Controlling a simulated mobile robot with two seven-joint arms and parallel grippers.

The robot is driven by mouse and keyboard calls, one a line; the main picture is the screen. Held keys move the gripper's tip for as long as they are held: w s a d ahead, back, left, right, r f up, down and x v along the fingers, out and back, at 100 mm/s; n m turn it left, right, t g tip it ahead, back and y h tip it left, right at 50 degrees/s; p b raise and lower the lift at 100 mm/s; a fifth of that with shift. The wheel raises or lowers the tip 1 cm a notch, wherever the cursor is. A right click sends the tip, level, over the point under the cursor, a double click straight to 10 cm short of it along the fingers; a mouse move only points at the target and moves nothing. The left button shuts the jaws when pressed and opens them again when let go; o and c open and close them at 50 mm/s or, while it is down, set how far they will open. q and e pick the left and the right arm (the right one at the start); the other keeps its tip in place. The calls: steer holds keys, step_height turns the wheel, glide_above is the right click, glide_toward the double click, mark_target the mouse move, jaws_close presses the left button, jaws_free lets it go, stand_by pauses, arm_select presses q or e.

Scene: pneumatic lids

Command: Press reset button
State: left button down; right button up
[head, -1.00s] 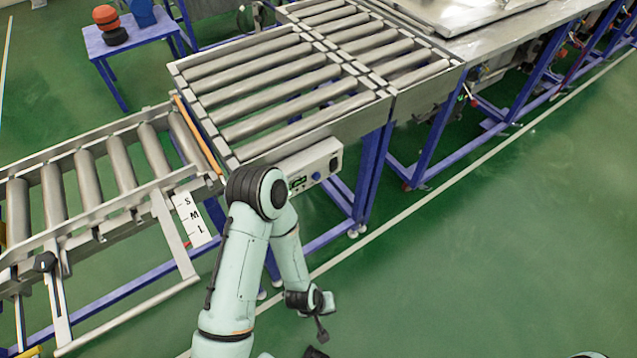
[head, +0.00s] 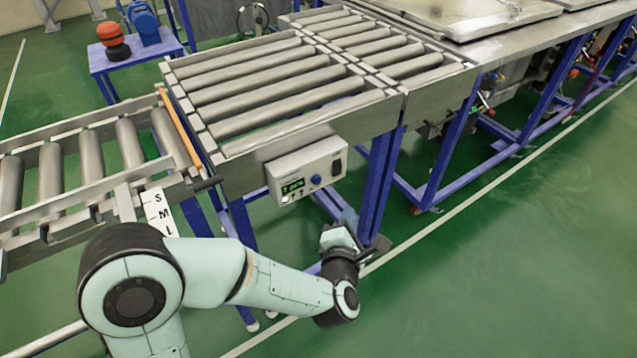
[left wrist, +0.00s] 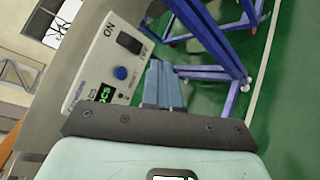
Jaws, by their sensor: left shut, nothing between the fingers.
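A white control box (head: 306,170) is fixed to the side of the roller conveyor frame. A round blue button (head: 316,180) sits on its front, beside a small green-lit display (head: 292,187). In the left wrist view the blue button (left wrist: 121,73) has lettering next to it that appears to read RESET, and a dark ON/OFF switch (left wrist: 129,42) is above it. My left gripper (head: 347,217) is below and right of the box, apart from it. Its blue-grey fingers (left wrist: 162,85) are shut and empty, right of the button. My right gripper is not in view.
The roller conveyor (head: 270,95) stands above and behind the box. Blue frame legs (head: 378,185) stand close to my left gripper. A lower conveyor (head: 85,160) with an S-M-L label (head: 160,208) is at left. The green floor at right is clear.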

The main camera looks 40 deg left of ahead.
mark_target(317, 180)
arm_select(q)
steer(key=shift+a, duration=0.1)
steer(key=w+a, duration=0.3)
steer(key=a, duration=0.5)
steer(key=shift+w, duration=0.2)
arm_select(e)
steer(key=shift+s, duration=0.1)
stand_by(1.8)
arm_select(q)
steer(key=shift+w+a+b, duration=0.15)
steer(key=shift+a+b, duration=0.15)
steer(key=shift+a, duration=0.1)
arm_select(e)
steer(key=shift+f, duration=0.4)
